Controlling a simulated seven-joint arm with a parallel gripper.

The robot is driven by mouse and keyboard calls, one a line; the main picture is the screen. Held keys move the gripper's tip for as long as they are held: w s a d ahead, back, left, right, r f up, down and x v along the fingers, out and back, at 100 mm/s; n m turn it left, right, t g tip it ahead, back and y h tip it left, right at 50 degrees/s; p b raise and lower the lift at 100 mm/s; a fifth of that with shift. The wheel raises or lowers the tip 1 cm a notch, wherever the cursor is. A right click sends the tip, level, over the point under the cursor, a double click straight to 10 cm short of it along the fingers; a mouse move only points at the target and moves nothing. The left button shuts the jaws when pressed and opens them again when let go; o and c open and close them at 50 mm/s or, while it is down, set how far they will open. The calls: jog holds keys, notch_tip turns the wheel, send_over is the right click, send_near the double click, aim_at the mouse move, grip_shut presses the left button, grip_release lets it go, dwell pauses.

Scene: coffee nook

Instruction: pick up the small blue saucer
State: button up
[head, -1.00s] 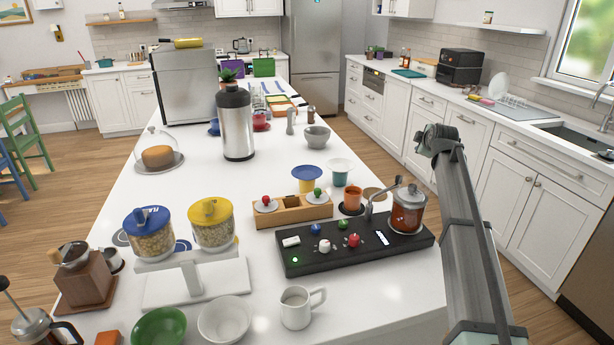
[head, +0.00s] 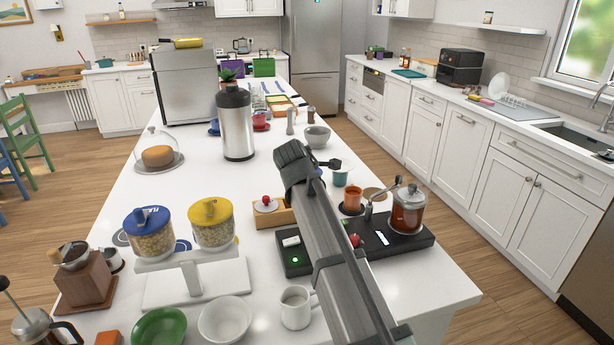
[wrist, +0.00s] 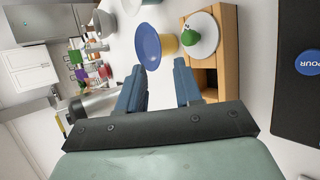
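The small blue saucer (wrist: 148,45) shows in the wrist view as a round blue dish, just ahead of my fingertips. It appears to rest on a yellow cup (wrist: 168,45), whose side shows beside it. In the head view my arm hides the saucer. My gripper (wrist: 166,66) is open and empty, its two blue-grey fingers apart. The saucer lies ahead of the gap and nearer the left finger in the wrist view. No contact is visible.
A wooden box (wrist: 228,50) carries a white disc with a green knob (wrist: 201,36), close to the right finger. A teal cup (head: 340,178), orange cup (head: 352,198) and black scale panel (head: 410,240) stand nearby. A steel flask (head: 236,125) stands farther back left.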

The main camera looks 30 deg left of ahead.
jog(key=x, duration=0.8)
jog(key=shift+s+a+f, duration=0.15)
jog(key=shift+s+a, duration=0.05)
jog(key=shift+a, duration=0.05)
jog(key=shift+a+x, duration=0.2)
jog(key=shift+x, duration=2.4)
jog(key=shift+c, duration=0.4)
grip_shut()
